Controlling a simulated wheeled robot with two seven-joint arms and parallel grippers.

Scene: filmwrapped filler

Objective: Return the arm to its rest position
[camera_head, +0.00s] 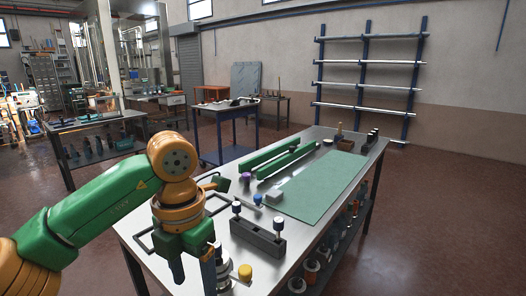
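My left arm comes in from the left, green and orange, bent at an orange joint. Its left gripper (193,269) points down over the near left part of the metal workbench (150,262). Its two dark fingers stand apart, and I see nothing held between them. A silver cylinder and a yellow-topped piece (245,272) are just right of the fingers, the cylinder partly hidden by them. My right gripper is not in view.
Bottles fill the shelf below. Open floor lies to the right.

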